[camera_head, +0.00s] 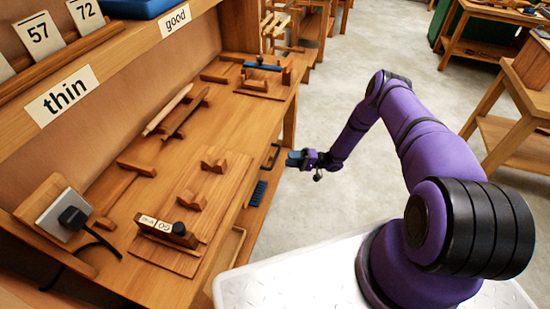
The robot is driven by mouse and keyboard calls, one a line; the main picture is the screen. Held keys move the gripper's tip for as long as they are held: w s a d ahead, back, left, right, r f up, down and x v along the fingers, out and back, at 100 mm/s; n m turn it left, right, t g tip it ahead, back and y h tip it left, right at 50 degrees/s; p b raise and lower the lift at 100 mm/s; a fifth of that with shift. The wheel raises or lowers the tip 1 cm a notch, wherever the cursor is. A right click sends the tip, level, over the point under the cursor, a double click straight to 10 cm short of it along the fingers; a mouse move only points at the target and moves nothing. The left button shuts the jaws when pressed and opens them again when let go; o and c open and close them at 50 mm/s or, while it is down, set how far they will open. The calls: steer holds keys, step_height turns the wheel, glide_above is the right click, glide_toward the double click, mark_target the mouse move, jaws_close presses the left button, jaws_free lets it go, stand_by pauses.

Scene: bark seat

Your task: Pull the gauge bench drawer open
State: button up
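The wooden gauge bench (130,215) runs along the left side, seen from above. A dark bar handle (274,156) shows at its front edge, where I take the drawer front to be; the front is seen too steeply to make out the drawer's outline. My gripper (292,159), with blue-grey fingers, is just right of the handle at the end of my purple arm. I cannot tell whether it touches the handle or whether its fingers are open.
A blue brush (258,193) is at the bench front, below my gripper in the picture. A wooden gauge block (167,232), a plug and socket (68,214) and wooden rests stand on the bench top. Open grey floor (325,95) lies to the right, with another bench (515,140) beyond.

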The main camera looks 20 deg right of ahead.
mark_target(275, 158)
steer(key=x, duration=0.7)
steer(key=shift+c, duration=0.2)
jaws_close()
